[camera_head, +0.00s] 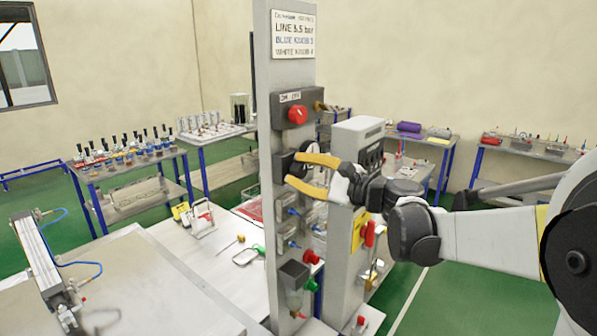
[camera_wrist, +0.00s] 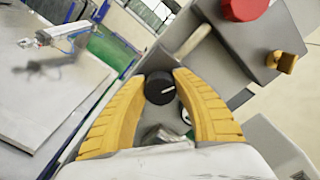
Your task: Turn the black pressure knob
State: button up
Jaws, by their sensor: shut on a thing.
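The black pressure knob (camera_wrist: 160,88) has a white mark line and sits on the grey valve panel. My gripper (camera_wrist: 160,95) has its yellow fingers on either side of the knob and is shut on it. In the head view, my gripper (camera_head: 300,172) reaches in from the right to the grey post (camera_head: 262,120). The knob is largely hidden between the fingers there. A small round gauge (camera_wrist: 186,116) shows just below the knob in the wrist view.
A red knob (camera_head: 298,115) sits on a box above my gripper. Blue valves, another red knob (camera_head: 312,257) and a green fitting (camera_head: 311,285) are lower on the post. A grey cabinet (camera_head: 356,140) stands close behind. A white workbench (camera_head: 150,275) lies left.

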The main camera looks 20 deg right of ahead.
jog(key=shift+r+m, duration=0.1)
jog(key=shift+m, duration=0.4)
jog(key=o, duration=1.2)
jog(key=shift+a, duration=0.1)
jog(key=v, duration=1.2)
